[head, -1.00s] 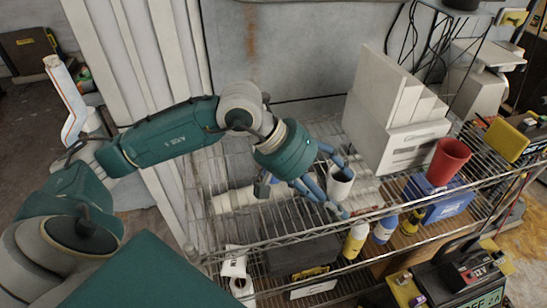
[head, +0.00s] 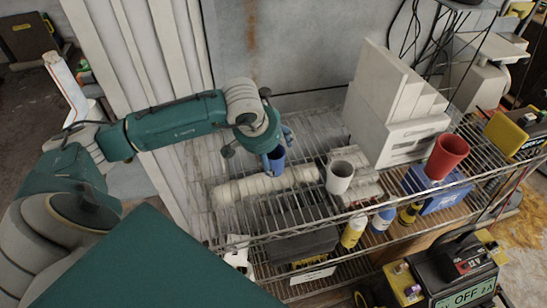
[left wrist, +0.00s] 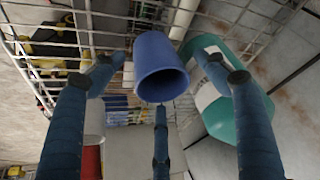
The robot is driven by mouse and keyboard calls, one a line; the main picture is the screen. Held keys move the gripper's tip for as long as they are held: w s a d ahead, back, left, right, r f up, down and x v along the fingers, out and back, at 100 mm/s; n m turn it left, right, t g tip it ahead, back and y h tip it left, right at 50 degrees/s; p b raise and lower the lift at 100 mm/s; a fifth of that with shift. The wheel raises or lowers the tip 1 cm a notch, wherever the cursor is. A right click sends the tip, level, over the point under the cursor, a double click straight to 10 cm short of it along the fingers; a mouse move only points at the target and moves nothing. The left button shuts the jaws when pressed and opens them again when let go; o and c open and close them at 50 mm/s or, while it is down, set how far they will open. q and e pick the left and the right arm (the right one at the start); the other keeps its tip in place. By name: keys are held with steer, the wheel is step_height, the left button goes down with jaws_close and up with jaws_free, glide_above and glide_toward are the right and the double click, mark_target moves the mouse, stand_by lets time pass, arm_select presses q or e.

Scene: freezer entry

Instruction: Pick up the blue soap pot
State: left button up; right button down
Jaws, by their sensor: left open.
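The blue soap pot (head: 276,158) is on the upper wire shelf, beside a white roll, partly hidden by my left gripper in the head view. My left gripper (head: 270,150) is at the pot with its fingers open. In the left wrist view the blue pot (left wrist: 160,66) shows its round mouth between the spread fingers of the left gripper (left wrist: 160,80). The fingers do not appear closed on it; any light touch cannot be told. My right gripper is not in view.
On the same shelf are a white roll (head: 262,186), a white pot (head: 340,176), white box-like stacks (head: 395,110), a red cup (head: 446,157) and a blue box (head: 440,197). Bottles (head: 353,231) stand lower near the front. A wall is behind the shelf.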

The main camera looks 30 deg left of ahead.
arm_select(q)
steer(key=shift+x, duration=1.25)
steer(key=c, duration=1.1)
steer(key=shift+r, duration=0.15)
steer(key=shift+c, duration=0.2)
